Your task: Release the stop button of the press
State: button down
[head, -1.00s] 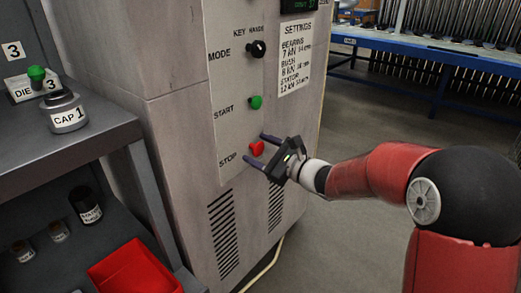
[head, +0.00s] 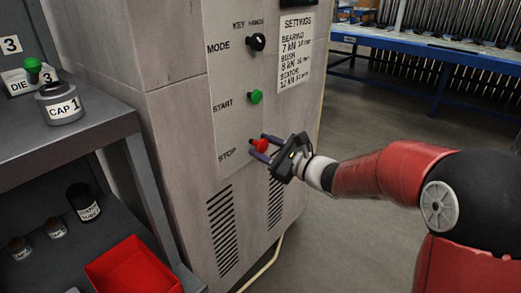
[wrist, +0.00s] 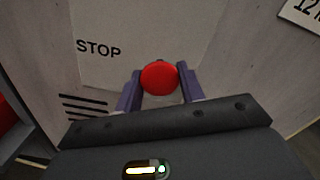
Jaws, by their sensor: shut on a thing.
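The red stop button (head: 259,146) is on the front panel of the press, beside the printed word STOP, below the green start button. In the wrist view the stop button (wrist: 159,78) is a round red knob between my two fingers. My gripper (head: 266,147) reaches in from the right, with one finger on each side of the button. My gripper (wrist: 158,88) is shut on the stop button. The button's stem is mostly hidden behind its head.
The panel also holds the green start button (head: 256,97) and the black mode knob (head: 256,42). A grey shelf (head: 95,135) with a cap and die stands left, with a red bin (head: 135,268) below. Open floor lies right of the press.

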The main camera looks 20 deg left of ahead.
jog(key=c, duration=0.9)
grip_release()
jog(key=shift+d, duration=0.15)
jog(key=v, duration=0.7)
jog(key=shift+s+d, duration=0.2)
jog(key=shift+d, duration=0.2)
jog(key=s+d+n+g+h+p, duration=0.1)
jog(key=s+d+n+g+h, duration=0.15)
jog(key=s+n, duration=0.4)
jog(key=s+d+n+g+h+p, duration=0.15)
jog(key=s+d+n+h, duration=0.25)
jog(key=s, duration=0.5)
jog(key=s+d+n+t+h, duration=0.1)
jog(key=s+d+n+h, duration=0.1)
jog(key=d, duration=0.4)
jog(key=s+d+n+h+p, duration=0.1)
jog(key=s+d+n+h, duration=0.1)
jog(key=s+d+h, duration=0.2)
jog(key=s+d+n+t+h, duration=0.1)
jog(key=s+d+n+h, duration=0.1)
jog(key=d, duration=0.7)
jog(key=shift+s+r+n+t+h+p, duration=0.15)
jog(key=shift+s+h+p, duration=0.1)
jog(key=shift+h, duration=0.3)
jog(key=shift+s+r+n+t+h+p, duration=0.15)
jog(key=shift+s+h, duration=0.15)
jog(key=shift+h, duration=0.2)
